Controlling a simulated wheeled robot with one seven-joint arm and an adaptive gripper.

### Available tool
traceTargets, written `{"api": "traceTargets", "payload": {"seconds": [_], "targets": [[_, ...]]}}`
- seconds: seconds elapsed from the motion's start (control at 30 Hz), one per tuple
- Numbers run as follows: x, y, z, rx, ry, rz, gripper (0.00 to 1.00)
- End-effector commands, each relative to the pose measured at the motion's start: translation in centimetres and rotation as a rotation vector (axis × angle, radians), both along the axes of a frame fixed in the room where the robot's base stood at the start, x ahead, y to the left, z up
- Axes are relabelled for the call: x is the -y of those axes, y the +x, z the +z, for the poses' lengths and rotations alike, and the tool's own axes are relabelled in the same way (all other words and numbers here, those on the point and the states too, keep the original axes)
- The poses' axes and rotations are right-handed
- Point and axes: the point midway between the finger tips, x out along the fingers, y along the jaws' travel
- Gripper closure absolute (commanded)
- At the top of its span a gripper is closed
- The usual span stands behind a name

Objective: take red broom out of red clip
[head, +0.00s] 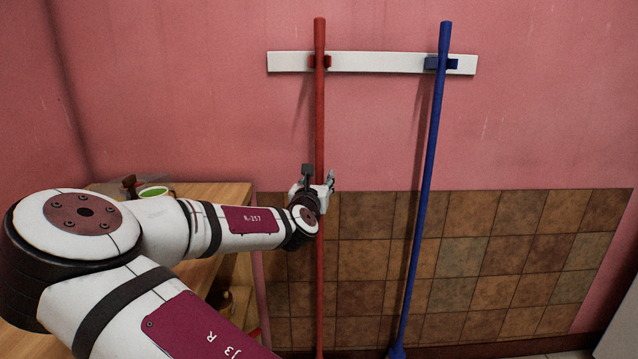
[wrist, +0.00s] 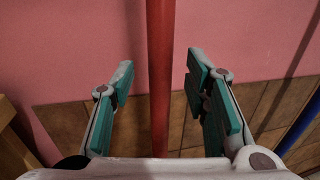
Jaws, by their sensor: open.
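The red broom (head: 319,120) hangs upright in the red clip (head: 319,62) on a white wall rail. Its handle reaches down past the bottom of the head view, so its lower end is out of sight. My gripper (head: 321,178) is at the handle, well below the clip. In the wrist view my gripper (wrist: 160,82) is open, with one teal-padded finger on each side of the red handle (wrist: 160,60). There are gaps between the handle and both fingers.
A blue broom (head: 427,160) hangs in a blue clip (head: 436,63) to the right on the white rail (head: 385,63). A wooden shelf (head: 222,193) with a green-topped pot (head: 153,192) stands at the left. Brown tiles (head: 480,260) cover the lower wall.

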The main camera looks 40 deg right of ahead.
Motion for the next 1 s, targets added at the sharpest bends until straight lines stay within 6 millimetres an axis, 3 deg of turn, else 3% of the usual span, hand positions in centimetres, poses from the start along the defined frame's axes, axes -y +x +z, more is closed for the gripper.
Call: {"api": "traceTargets", "payload": {"seconds": [0.2, 0.53, 0.57, 0.73, 0.87, 0.9, 0.93, 1.0], "targets": [[1.4, 1.4, 0.0, 0.001, 0.001, 0.0, 0.58], [1.6, 1.6, 0.0, -0.001, 0.001, 0.0, 0.58], [1.5, 1.6, 0.0, -0.001, 0.001, 0.0, 0.6], [1.5, 1.6, 0.0, -0.001, 0.0, 0.0, 0.99], [1.5, 1.6, 0.0, -0.001, 0.0, 0.0, 1.0], [1.5, 1.6, 0.0, -0.001, 0.0, 0.0, 0.91], [1.5, 1.6, 0.0, -0.001, 0.0, 0.0, 0.98], [1.5, 1.6, 0.0, -0.001, 0.0, 0.0, 1.0]]}}
